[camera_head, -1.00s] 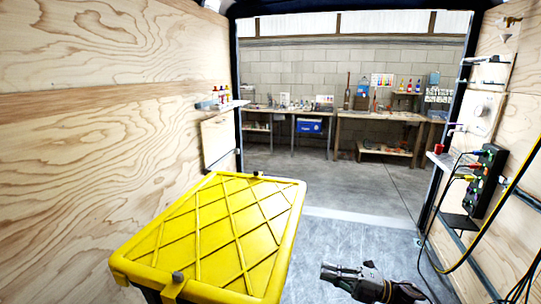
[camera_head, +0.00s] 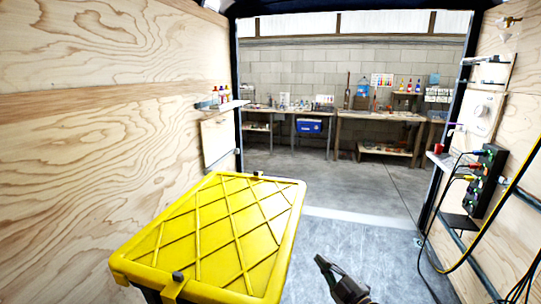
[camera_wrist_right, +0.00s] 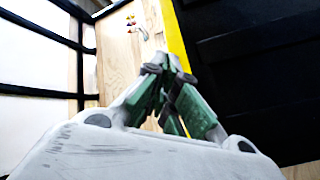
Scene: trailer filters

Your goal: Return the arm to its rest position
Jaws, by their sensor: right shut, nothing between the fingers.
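My right gripper (camera_head: 325,264) shows low in the head view, over the grey floor and to the right of the yellow-lidded bin (camera_head: 215,235). It is shut and empty, apart from the bin in that view. In the right wrist view its fingers (camera_wrist_right: 167,66) meet at the tips with nothing between them. The bin's yellow edge (camera_wrist_right: 173,32) and black side (camera_wrist_right: 255,75) show beyond the fingers there. Most of my right arm is outside the head view. My left gripper is not in view.
A plywood wall (camera_head: 90,130) stands at the left. At the right wall hang a black socket box (camera_head: 487,180) and loose cables (camera_head: 507,207). A small shelf with bottles (camera_head: 220,104) is at the back left. The grey floor (camera_head: 360,240) right of the bin is clear.

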